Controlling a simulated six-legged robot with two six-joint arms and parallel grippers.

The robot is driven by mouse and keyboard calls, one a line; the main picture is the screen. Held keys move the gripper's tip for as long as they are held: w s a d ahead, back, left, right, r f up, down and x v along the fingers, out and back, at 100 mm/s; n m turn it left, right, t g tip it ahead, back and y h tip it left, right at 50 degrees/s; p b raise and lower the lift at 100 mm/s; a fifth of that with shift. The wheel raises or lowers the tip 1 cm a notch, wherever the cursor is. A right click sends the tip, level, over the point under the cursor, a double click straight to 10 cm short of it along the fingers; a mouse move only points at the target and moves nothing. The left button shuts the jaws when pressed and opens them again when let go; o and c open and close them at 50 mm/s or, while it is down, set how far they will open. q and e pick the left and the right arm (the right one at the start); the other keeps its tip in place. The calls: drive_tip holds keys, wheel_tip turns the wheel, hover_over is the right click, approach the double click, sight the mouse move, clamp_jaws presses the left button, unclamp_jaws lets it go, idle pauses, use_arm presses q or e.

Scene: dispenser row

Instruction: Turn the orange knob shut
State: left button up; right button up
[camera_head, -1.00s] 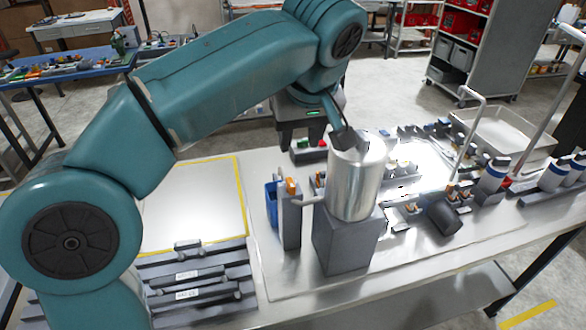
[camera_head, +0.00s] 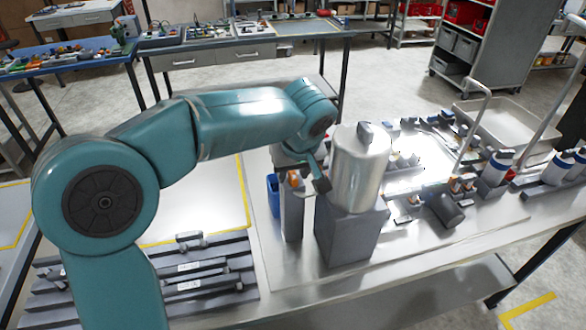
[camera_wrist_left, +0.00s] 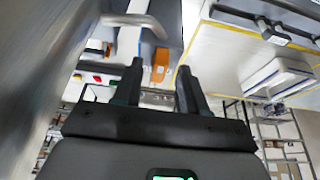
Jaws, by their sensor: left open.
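The orange knob (camera_head: 294,180) sits near the top of a narrow grey post, left of a silver tank (camera_head: 357,168) on a grey block (camera_head: 350,238). My left gripper (camera_head: 317,180) is at the knob's right, close to the tank's left side. It is open and empty, and also fills the lower part of the wrist view (camera_wrist_left: 160,75). A grey bent spout (camera_wrist_left: 132,20) shows above the knob. My right gripper is not in view.
A blue container (camera_head: 272,195) stands behind the post. The tank's wall is very close on the left of the wrist view.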

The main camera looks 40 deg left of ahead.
use_arm(q)
drive_tip(key=shift+w+f, duration=0.15)
drive_tip(key=shift+c, duration=0.6)
clamp_jaws()
